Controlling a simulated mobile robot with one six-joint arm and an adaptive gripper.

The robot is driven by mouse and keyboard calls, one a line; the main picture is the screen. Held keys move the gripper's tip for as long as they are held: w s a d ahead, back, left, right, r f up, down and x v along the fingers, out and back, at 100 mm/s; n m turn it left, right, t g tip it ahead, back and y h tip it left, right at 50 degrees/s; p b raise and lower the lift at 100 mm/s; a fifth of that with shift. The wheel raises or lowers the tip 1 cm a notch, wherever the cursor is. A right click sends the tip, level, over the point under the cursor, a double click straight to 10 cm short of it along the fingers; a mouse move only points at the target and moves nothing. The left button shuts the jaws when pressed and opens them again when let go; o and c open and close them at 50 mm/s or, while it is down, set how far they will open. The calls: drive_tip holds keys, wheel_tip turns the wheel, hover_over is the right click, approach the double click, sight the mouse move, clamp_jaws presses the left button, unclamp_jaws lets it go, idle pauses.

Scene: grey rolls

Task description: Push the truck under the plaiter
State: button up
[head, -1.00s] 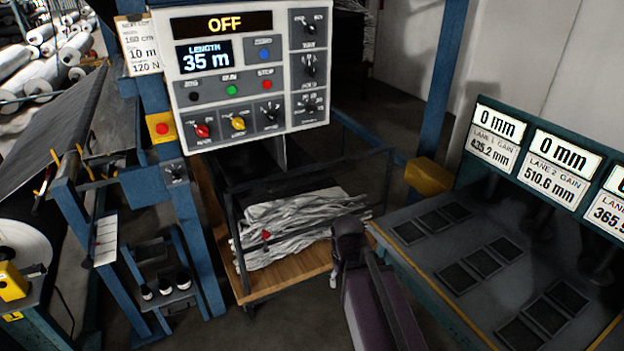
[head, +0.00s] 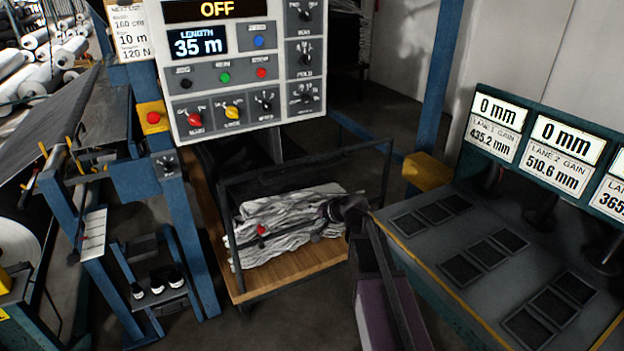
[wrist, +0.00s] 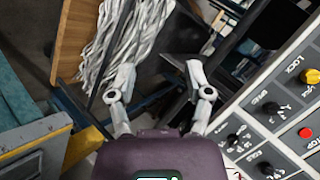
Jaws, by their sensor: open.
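The truck (head: 300,268) is a low cart with a wooden deck and dark rails, carrying a heap of pale folded cloth (head: 285,222). It stands on the floor below and in front of the grey control panel (head: 240,85) of a blue-framed machine, which seems to be the plaiter. Its wooden deck (wrist: 72,40) and cloth (wrist: 125,35) also show in the wrist view. My gripper (head: 328,212) is at the truck's right side, over or beside the cloth. In the wrist view my gripper (wrist: 160,70) is open with nothing between its fingers. Contact with the truck cannot be told.
A grey inspection table (head: 445,265) with gain displays stands close on the right. A yellow block (head: 427,171) sits by a blue post (head: 440,80). A blue frame with a small shelf (head: 158,290) is left of the truck. Dark floor shows around the truck.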

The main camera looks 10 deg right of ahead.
drive_tip(key=w+d+r+m+t+b, duration=0.1)
drive_tip(key=w+d+m+t+b, duration=0.2)
drive_tip(key=w, duration=0.4)
drive_tip(key=m+t+h, duration=0.1)
drive_tip(key=m+t, duration=0.3)
drive_tip(key=m, duration=0.1)
approach(313, 171)
drive_tip(key=s, duration=0.2)
drive_tip(key=shift+s+d+r, duration=0.15)
drive_tip(key=shift+d+r, duration=0.15)
drive_tip(key=shift+r, duration=0.2)
drive_tip(key=b+x, duration=0.1)
drive_tip(key=x, duration=0.3)
drive_tip(key=b+x, duration=0.1)
drive_tip(key=x, duration=0.4)
drive_tip(key=b+x, duration=0.1)
drive_tip(key=x, duration=0.3)
drive_tip(key=shift+w+a+f, duration=0.1)
drive_tip(key=shift+w+f, duration=0.2)
drive_tip(key=shift+f, duration=0.05)
clamp_jaws()
